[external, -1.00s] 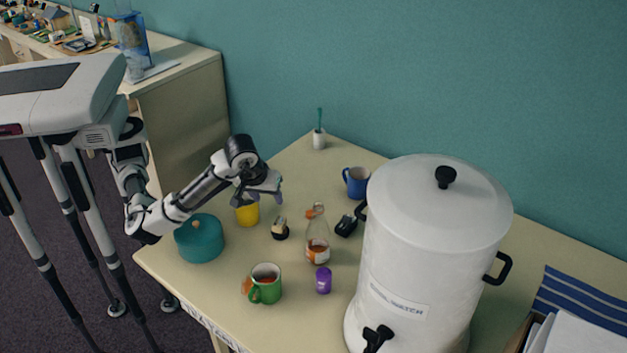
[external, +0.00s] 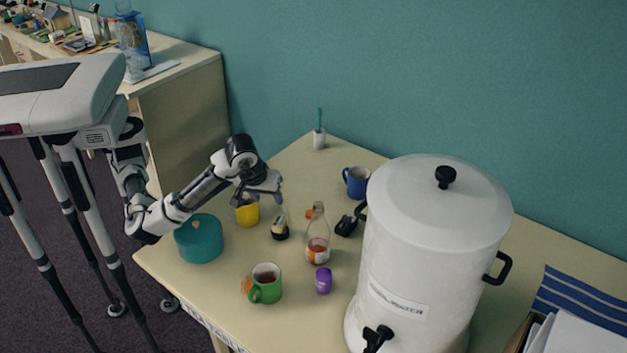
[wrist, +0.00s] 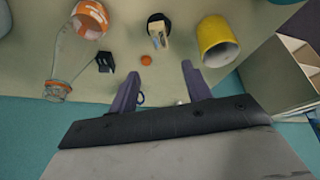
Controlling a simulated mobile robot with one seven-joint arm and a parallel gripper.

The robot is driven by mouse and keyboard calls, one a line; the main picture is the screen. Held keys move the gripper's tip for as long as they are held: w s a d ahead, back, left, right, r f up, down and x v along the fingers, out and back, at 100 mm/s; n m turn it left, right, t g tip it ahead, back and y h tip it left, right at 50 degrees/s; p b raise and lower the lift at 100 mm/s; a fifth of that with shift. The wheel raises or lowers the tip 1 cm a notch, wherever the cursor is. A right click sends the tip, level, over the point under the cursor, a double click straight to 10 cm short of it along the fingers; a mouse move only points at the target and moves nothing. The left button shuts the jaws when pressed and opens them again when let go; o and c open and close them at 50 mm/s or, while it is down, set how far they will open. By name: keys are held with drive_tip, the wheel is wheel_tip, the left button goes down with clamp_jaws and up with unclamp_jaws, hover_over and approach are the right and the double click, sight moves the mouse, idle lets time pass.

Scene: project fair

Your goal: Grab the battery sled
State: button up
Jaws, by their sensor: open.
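The likely battery sled (external: 280,229) is a small cream block on a round black base, standing on the table between the yellow cup and the glass bottle. The sled also shows in the wrist view (wrist: 159,40), beyond my fingers at the upper middle. A small boxy black object (external: 346,226) right of the bottle also shows in the wrist view (wrist: 105,62); I cannot tell what it is. My gripper (wrist: 160,78) is open and empty. In the external view my gripper (external: 262,196) hangs above the table, up and left of the sled.
The yellow cup (external: 247,213) is close to my gripper. The glass bottle (external: 317,245) and orange cap (wrist: 146,60) are near the sled. A teal pot (external: 200,240), green mug (external: 266,288), purple can (external: 323,281), blue mug (external: 356,183) and large white urn (external: 430,250) surround them.

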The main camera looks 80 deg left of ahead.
drive_tip(key=shift+o, duration=0.2)
drive_tip(key=o, duration=0.8)
drive_tip(key=shift+o, duration=0.2)
